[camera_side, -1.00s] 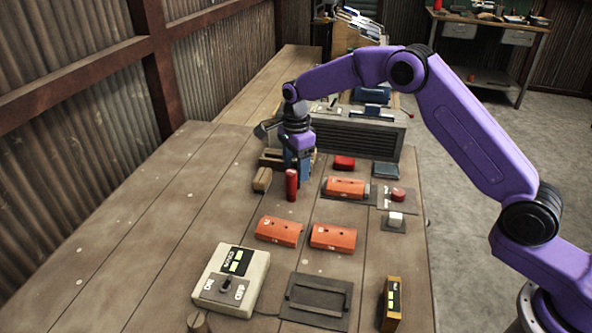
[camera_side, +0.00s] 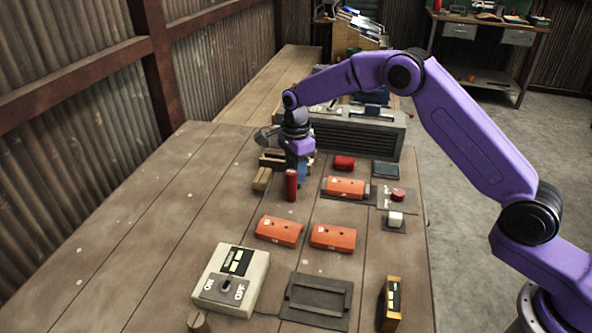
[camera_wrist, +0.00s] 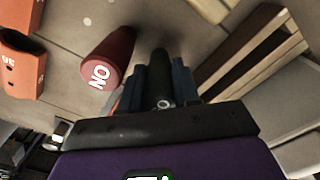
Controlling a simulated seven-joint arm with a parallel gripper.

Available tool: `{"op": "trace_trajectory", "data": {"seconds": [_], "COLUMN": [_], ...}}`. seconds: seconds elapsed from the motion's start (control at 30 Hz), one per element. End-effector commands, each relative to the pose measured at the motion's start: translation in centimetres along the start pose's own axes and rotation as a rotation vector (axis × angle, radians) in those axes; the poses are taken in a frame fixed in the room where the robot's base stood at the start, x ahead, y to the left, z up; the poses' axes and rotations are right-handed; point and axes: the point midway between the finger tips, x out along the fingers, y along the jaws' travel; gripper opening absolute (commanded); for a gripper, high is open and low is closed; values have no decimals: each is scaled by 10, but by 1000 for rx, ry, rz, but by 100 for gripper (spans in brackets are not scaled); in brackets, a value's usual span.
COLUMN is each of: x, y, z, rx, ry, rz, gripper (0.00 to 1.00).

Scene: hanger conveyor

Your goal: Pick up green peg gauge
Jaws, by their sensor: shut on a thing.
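The green peg gauge (camera_wrist: 161,70) shows in the wrist view as a dark green cylinder with a pale ring on its near end. It stands between the two blue fingers of my gripper (camera_wrist: 162,84), which are shut on it. In the side view my gripper (camera_side: 302,178) points down near the table, just behind a red cylinder (camera_side: 291,186); the green peg is hidden there. The red cylinder, marked "NO", also shows in the wrist view (camera_wrist: 110,52), to the left of my fingers and close to them.
Orange blocks (camera_side: 333,236) lie nearer the camera. A grey slatted unit (camera_side: 355,140) stands behind. A switch box (camera_side: 231,279) and dark tray (camera_side: 317,297) are in front. The table's left side is clear.

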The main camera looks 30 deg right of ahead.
Motion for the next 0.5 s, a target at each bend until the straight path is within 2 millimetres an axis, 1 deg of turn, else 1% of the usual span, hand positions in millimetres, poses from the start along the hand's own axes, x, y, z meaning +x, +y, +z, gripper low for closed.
{"op": "trace_trajectory", "data": {"seconds": [0.17, 0.27, 0.5], "x": [-14, -28, -56], "y": [0, -1, 21], "z": [1, 0, -5], "rx": [-1, 0, 0], "ry": [-1, -1, -1], "rz": [-3, -4, -3], "gripper": [4, 4, 4]}}
